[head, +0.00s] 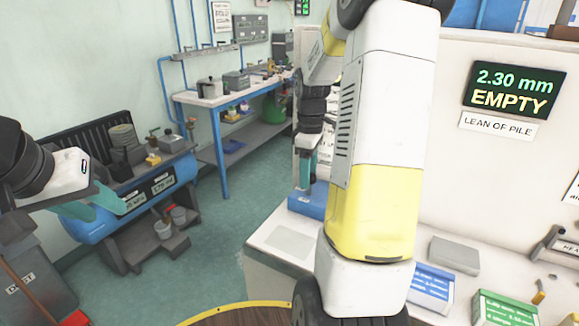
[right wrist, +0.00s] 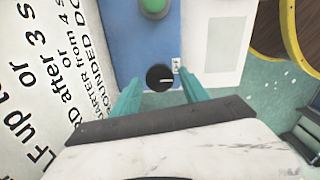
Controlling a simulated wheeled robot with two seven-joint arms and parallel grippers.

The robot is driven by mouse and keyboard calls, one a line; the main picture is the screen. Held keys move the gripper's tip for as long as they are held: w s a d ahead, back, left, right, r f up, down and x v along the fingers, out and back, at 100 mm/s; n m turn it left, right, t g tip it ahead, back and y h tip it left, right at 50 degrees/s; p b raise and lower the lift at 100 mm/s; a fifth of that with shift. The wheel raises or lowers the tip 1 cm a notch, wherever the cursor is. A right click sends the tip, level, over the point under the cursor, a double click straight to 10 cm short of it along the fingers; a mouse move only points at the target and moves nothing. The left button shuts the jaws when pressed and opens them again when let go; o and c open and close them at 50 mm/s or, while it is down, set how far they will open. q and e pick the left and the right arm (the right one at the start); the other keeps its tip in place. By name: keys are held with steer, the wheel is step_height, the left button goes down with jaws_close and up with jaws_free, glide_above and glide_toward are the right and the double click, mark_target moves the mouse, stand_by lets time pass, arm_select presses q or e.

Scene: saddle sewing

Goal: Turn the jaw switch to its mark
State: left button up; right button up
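The jaw switch (right wrist: 159,77) is a round black knob with a short white pointer line, on a blue panel (right wrist: 150,45). The pointer lies roughly sideways, toward the right. A small white label with dark marks (right wrist: 176,65) sits just right of the knob; its marks are too small to read. My right gripper (right wrist: 161,86) is open, its teal fingers apart on either side of the knob. Contact cannot be told. In the head view this gripper (head: 305,172) points down at the blue box (head: 309,201). My left gripper (head: 92,207) is far left, away from the switch; its opening is unclear.
A green button (right wrist: 153,6) is on the same panel. A large printed sign (right wrist: 50,65) stands left of it. The white counter (head: 285,240) holds a grey block (head: 454,254) and blue and green boxes. A display (head: 513,91) reads "2.30 mm EMPTY".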

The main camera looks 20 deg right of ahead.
jaws_close()
steer(key=shift+m, duration=0.3)
steer(key=m, duration=0.3)
steer(key=shift+m, duration=0.3)
steer(key=m, duration=0.4)
steer(key=shift+w+d+m, duration=0.1)
steer(key=shift+m, duration=0.2)
steer(key=m, duration=0.4)
steer(key=shift+d+m, duration=0.1)
steer(key=shift+m, duration=2)
